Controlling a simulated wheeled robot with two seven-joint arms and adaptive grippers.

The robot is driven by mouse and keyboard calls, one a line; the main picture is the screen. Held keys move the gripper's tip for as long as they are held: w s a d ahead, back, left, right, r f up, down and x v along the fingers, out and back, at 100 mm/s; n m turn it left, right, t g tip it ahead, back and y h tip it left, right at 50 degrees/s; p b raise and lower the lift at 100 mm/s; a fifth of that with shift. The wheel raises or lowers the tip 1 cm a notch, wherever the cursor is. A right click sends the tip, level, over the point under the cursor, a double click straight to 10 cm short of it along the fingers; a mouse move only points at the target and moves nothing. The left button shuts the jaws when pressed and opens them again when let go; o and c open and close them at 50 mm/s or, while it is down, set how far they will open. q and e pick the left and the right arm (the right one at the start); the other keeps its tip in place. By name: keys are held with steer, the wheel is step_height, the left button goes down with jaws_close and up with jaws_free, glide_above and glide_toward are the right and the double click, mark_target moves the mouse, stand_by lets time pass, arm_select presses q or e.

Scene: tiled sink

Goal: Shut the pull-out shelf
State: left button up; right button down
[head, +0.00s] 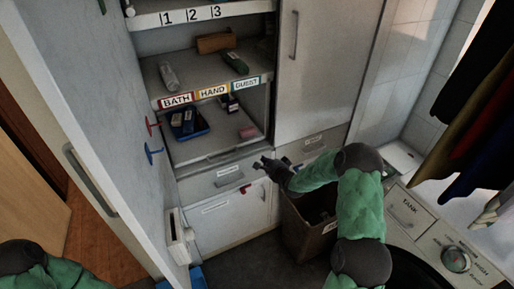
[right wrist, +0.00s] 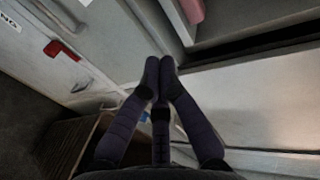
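The pull-out shelf (head: 214,157) is a grey board low in the open tall cabinet, its front edge facing me above the drawer fronts. It also shows at the top of the right wrist view (right wrist: 240,38). My right gripper (head: 260,164) is at the right end of the shelf front, and its dark fingertips are together with nothing between them in the right wrist view (right wrist: 160,64). I cannot tell whether they touch the shelf. My left arm shows only at the bottom left; its gripper is out of view.
A pink block (head: 247,132) and a blue tray (head: 189,125) are in the compartment. The open cabinet door (head: 85,110) stands on the left. A brown bin (head: 306,238) is below my right forearm, and a washing machine (head: 425,225) is at the right.

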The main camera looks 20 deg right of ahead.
steer(key=b, duration=0.3)
glide_toward(248, 143)
steer(key=x, duration=0.2)
steer(key=f+x, duration=0.1)
steer(key=x, duration=0.2)
steer(key=shift+s, duration=0.2)
steer(key=shift+w+r+b, duration=0.1)
steer(key=shift+w+b, duration=0.25)
steer(key=shift+w, duration=0.55)
